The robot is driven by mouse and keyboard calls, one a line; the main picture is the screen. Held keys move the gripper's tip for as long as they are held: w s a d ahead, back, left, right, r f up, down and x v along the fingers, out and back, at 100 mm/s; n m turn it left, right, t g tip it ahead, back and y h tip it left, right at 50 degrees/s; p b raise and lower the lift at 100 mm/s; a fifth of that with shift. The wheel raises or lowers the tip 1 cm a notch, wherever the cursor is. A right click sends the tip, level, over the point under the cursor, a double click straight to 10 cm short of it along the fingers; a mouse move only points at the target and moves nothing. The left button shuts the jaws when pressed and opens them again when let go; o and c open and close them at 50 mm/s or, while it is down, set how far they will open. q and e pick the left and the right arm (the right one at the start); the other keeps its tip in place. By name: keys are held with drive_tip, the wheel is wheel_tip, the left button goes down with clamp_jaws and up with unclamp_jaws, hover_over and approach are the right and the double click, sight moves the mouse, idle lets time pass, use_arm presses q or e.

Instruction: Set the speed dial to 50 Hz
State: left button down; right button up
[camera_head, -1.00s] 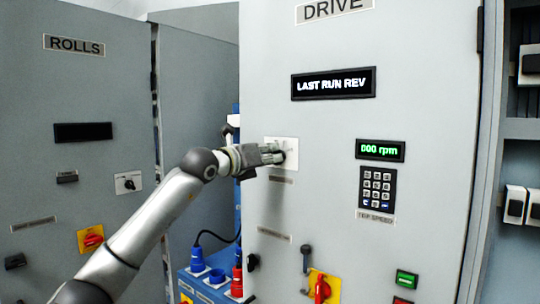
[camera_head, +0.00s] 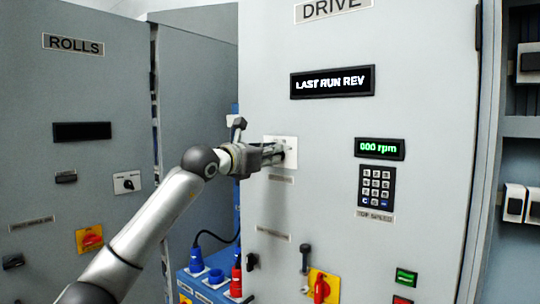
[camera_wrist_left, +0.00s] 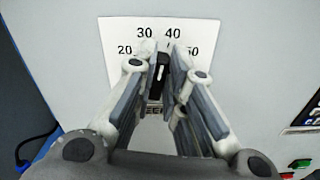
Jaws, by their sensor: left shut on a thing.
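The speed dial's white scale plate (camera_head: 291,146) is on the DRIVE cabinet, mostly behind my left gripper (camera_head: 284,153). In the left wrist view the plate (camera_wrist_left: 110,32) shows 20, 30, 40 and, partly covered, 50. The black dial knob (camera_wrist_left: 160,72) sits between the fingers of my left gripper (camera_wrist_left: 162,60), which is shut on it. The fingers hide much of the knob, and I cannot tell exactly which value it points at. My right gripper is in neither view.
Right of the dial are a green 000 rpm display (camera_head: 380,149) and a keypad (camera_head: 376,187). Above is a LAST RUN REV display (camera_head: 332,82). Below are a black lever (camera_head: 305,256) and a red switch on yellow (camera_head: 321,287).

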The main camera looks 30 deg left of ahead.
use_arm(q)
drive_tip(key=shift+d+f+m, duration=0.1)
drive_tip(key=shift+d+m, duration=0.1)
drive_tip(key=shift+m, duration=2.25)
drive_tip(key=shift+d+f+m, duration=0.1)
drive_tip(key=shift+d+m, duration=0.05)
drive_tip(key=shift+m, duration=2.3)
drive_tip(key=c, duration=1.5)
unclamp_jaws()
drive_tip(key=s, duration=1.2)
drive_tip(key=shift+a, duration=0.45)
